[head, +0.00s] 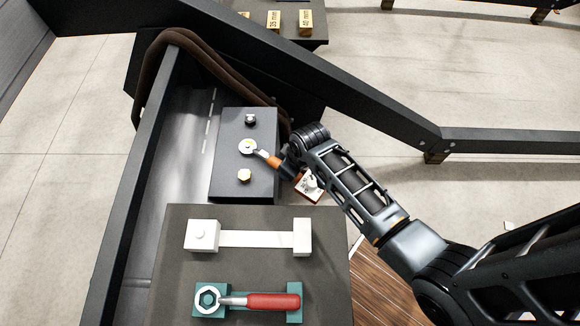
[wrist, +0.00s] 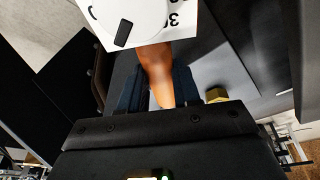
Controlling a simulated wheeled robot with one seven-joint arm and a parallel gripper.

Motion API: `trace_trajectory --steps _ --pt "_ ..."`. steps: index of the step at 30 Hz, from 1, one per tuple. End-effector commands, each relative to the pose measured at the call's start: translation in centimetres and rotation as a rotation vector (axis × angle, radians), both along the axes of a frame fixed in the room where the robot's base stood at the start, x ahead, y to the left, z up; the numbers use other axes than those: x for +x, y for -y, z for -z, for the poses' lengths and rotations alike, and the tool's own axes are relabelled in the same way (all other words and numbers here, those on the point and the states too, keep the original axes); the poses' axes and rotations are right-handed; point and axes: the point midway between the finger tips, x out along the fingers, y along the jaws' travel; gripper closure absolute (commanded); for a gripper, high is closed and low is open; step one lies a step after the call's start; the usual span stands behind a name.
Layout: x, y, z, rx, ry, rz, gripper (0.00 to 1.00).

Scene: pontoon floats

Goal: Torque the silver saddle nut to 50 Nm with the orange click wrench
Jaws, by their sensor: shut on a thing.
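The orange click wrench (head: 268,159) reaches leftward from my gripper (head: 284,166). Its silver head lies over the middle stud of the dark block (head: 228,188). The silver saddle nut there is mostly covered by the head, and I cannot tell how fully they are engaged. In the wrist view my gripper (wrist: 158,92) is shut on the orange handle (wrist: 155,68), one finger on each side. A white dial plate (head: 309,187) is beside my gripper; in the wrist view the plate (wrist: 180,20) shows a dark pointer and "30".
A gold nut (head: 244,176) and a dark-based stud (head: 250,119) flank the middle stud. On the near table (head: 180,270), a red-handled wrench (head: 270,301) lies on a teal cradle, beside an empty white cradle (head: 255,239). A brown hose (head: 150,65) and dark rails border the block.

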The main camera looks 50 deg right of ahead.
Motion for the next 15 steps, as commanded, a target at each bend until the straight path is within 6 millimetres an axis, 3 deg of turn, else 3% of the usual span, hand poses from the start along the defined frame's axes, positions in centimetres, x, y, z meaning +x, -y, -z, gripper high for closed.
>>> trace_trajectory --steps 15 --pt "0.25 -0.87 -0.20 -0.001 0.006 0.048 1.00"
